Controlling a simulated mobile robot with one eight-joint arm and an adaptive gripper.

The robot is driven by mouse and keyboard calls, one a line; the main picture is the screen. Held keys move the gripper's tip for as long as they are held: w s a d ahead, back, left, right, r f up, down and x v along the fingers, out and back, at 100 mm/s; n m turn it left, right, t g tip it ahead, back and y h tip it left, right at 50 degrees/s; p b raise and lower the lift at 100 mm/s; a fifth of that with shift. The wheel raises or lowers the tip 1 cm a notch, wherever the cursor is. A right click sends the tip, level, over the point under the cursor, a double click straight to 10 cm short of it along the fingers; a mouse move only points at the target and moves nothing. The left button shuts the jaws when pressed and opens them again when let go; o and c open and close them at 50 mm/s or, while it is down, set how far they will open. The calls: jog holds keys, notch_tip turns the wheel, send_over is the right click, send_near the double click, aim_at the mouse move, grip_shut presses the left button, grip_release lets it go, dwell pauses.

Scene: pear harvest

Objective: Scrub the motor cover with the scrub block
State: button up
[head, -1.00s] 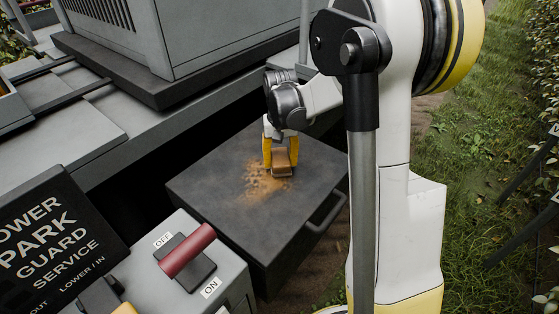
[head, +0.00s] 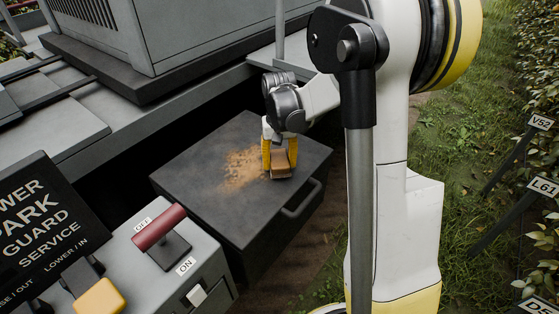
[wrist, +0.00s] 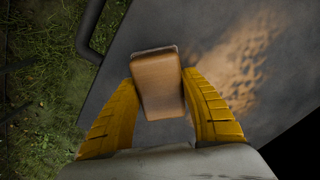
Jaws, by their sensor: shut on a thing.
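The motor cover (head: 215,210) is a dark grey flat-topped box with a bar handle on its right side. An orange-brown dirt patch (head: 243,168) marks the middle of its top and shows in the wrist view (wrist: 240,68). My gripper (head: 279,158) has yellow fingers shut on the brown scrub block (head: 281,163). The block sits low over the top, right of the patch, near the handle side. In the wrist view the block (wrist: 157,85) is between both fingers, slightly tilted. Its underside is hidden, so I cannot tell whether it touches the cover.
A control box with a red lever (head: 160,227), near its OFF label, stands in front at left. A black sign (head: 35,230) is beside it. A grey machine housing (head: 185,35) rises behind. Grass and row labels (head: 541,122) lie at right.

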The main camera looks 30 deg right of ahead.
jog(key=shift+w+r, duration=0.2)
jog(key=shift+r, duration=0.4)
jog(key=shift+r+p, duration=2)
jog(key=shift+r, duration=0.6)
jog(key=shift+a, duration=0.1)
